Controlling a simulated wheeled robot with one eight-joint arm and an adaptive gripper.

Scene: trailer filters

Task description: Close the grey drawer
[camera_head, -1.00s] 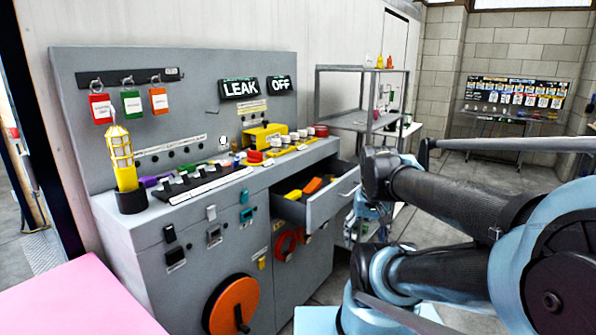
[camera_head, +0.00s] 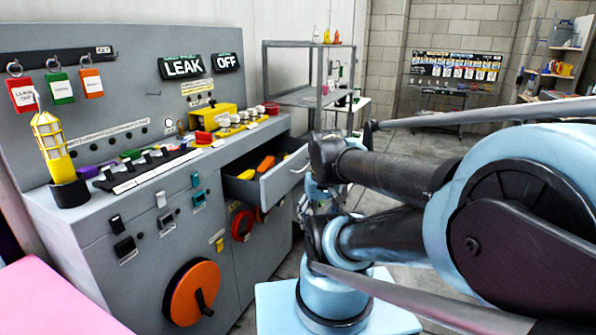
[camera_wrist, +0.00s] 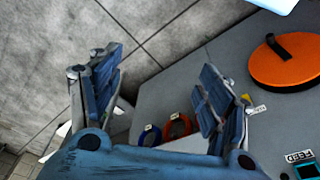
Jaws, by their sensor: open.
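The grey drawer (camera_head: 284,184) stands pulled out from the right part of the grey cabinet's front in the head view. It has a light bar handle (camera_head: 300,166) on its front, and yellow and orange items (camera_head: 266,163) lie inside. My gripper (camera_wrist: 158,92) is open, with nothing between its two blue fingers in the wrist view. In the head view it is mostly hidden behind my arm, right of the drawer. I cannot tell whether it touches the drawer, which I cannot make out in the wrist view.
The cabinet (camera_head: 95,265) carries an orange round knob (camera_head: 190,292), also in the wrist view (camera_wrist: 290,65), and red rings (camera_head: 242,225) below the drawer. A grey shelf rack (camera_head: 310,96) stands behind. A pink surface (camera_head: 60,298) is at lower left.

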